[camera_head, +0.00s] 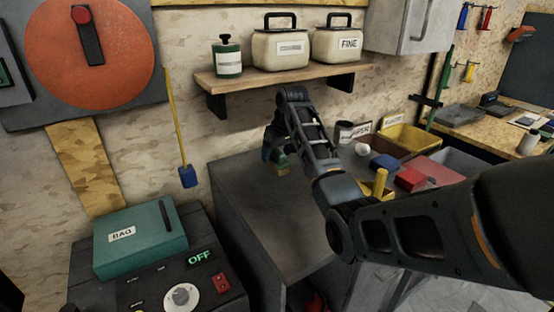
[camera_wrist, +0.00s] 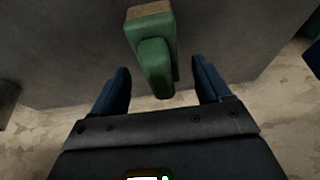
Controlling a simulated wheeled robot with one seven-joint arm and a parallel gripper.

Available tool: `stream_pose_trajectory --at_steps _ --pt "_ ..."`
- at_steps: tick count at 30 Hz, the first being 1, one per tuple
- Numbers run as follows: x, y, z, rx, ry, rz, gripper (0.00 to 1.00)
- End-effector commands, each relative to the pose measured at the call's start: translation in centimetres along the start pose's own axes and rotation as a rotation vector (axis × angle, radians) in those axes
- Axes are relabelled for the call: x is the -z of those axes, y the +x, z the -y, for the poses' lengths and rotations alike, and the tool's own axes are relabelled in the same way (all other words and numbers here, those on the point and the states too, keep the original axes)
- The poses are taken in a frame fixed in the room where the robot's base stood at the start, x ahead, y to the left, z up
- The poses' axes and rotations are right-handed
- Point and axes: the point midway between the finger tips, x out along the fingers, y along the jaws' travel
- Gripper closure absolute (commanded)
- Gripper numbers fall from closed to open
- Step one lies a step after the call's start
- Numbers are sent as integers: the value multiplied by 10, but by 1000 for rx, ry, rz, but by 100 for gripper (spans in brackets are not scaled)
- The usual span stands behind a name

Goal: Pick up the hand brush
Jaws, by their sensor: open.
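A green thing with a tan edge, which looks like the hand brush (camera_head: 281,163), is on the grey cabinet top near the wall. In the wrist view the hand brush (camera_wrist: 152,40) has its green handle end pointing toward my palm. My gripper (camera_head: 271,148) is over the back of the cabinet top, partly hidden by my own arm. In the wrist view my gripper (camera_wrist: 159,78) is open, with one blue finger on each side of the handle end. Gaps show between the handle and both fingers. Whether the brush rests flat is hard to tell.
A wooden shelf (camera_head: 290,76) with canisters is on the wall above my gripper. The cabinet top's front left (camera_head: 262,212) is clear.

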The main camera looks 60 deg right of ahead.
Motion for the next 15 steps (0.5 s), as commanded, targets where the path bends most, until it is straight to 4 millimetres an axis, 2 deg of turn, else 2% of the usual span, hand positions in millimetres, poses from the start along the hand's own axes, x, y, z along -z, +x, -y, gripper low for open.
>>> stream_pose_trajectory --at_steps 3,6,13,15 --pt "-1 15 0 0 1 2 23" --pt "-1 22 -1 -1 1 1 23" --pt "0 24 0 -1 1 -1 23" --pt "0 24 0 -1 1 -1 28"
